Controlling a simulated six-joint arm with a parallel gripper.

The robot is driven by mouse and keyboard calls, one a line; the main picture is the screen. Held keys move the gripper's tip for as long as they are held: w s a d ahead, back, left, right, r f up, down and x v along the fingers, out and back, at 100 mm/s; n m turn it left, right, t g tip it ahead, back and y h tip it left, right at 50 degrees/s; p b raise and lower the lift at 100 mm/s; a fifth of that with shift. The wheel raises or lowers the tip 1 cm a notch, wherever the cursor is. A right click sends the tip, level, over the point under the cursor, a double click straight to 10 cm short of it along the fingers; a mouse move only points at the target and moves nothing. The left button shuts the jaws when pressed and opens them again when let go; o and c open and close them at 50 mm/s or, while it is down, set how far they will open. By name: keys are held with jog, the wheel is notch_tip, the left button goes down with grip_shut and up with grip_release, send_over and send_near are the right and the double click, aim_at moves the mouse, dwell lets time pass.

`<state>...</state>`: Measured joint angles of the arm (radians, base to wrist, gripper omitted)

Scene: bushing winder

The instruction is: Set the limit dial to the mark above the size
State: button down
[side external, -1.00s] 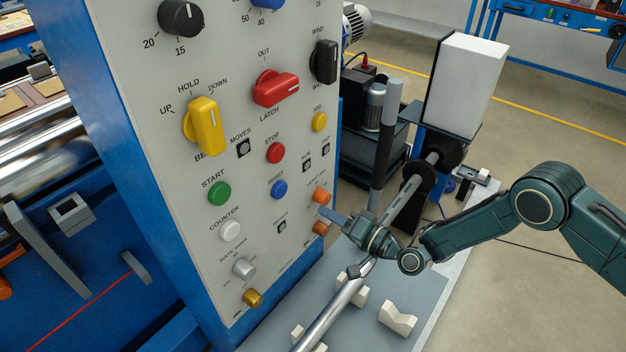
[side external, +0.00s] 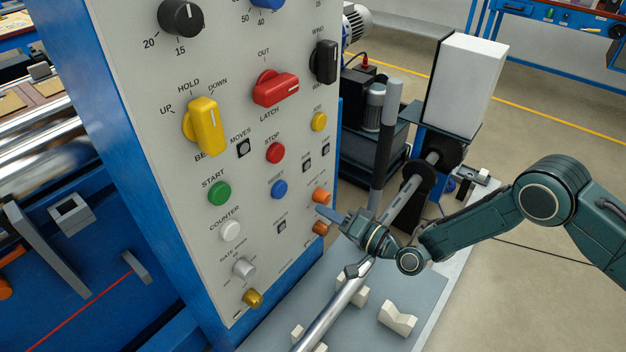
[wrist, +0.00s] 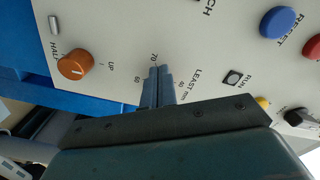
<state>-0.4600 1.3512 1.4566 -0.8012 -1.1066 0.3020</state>
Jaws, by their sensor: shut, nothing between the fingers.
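My gripper (side external: 322,211) is shut and empty, its narrow fingers pointing at the right edge of the control panel. In the side view its tips are at the underside of the upper orange knob (side external: 321,196), and I cannot tell whether they touch it. In the wrist view the fingers (wrist: 158,72) lie over a scale with figures including 60 and 70, beside the word LEAST and "mm". The knob of that scale is hidden behind the fingers, so its setting cannot be read. A lower orange knob (side external: 320,228), with a white pointer line, also shows in the wrist view (wrist: 75,66).
The panel (side external: 255,190) carries a blue RESET button (side external: 279,189), a red STOP button (side external: 275,153) and a yellow lever knob (side external: 206,127). A metal bar (side external: 335,315) on pale V-blocks lies below my wrist. Open floor is at the right.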

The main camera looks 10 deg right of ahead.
jog(key=shift+w+d+r, duration=0.15)
jog(key=shift+w+r, duration=0.1)
jog(key=shift+r, duration=0.25)
jog(key=shift+s+a+f, duration=0.15)
jog(key=shift+s+a, duration=0.25)
jog(key=shift+s, duration=0.05)
dwell(0.5)
jog(key=v, duration=0.6)
dwell(0.4)
jog(key=shift+s, duration=0.1)
jog(key=shift+w+d+f, duration=0.15)
jog(key=shift+d+f, duration=0.3)
jog(key=shift+f, duration=0.15)
jog(key=shift+w+d+f, duration=0.1)
jog(key=shift+d+f, duration=0.35)
jog(key=shift+f, duration=0.15)
jog(key=shift+a, duration=0.1)
jog(key=shift+x, duration=3.45)
